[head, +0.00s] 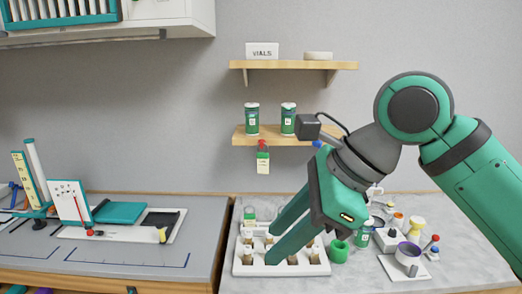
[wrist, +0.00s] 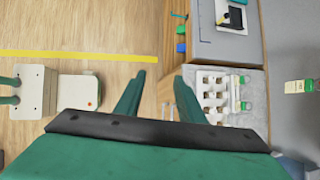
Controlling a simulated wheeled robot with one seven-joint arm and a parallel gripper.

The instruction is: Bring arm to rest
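My gripper (head: 271,244) hangs from my bent green arm at the right of the head view, its fingers pointing down and left. In the wrist view, my gripper (wrist: 159,76) has its two green fingers apart with nothing between them. The floor and the counter's front edge show beyond the fingertips.
A grey marble counter (head: 455,262) carries the rack, a green cup (head: 338,251) and several small items. A grey bench (head: 205,218) is at left. The wrist view shows open floor (wrist: 60,20) with a yellow line.

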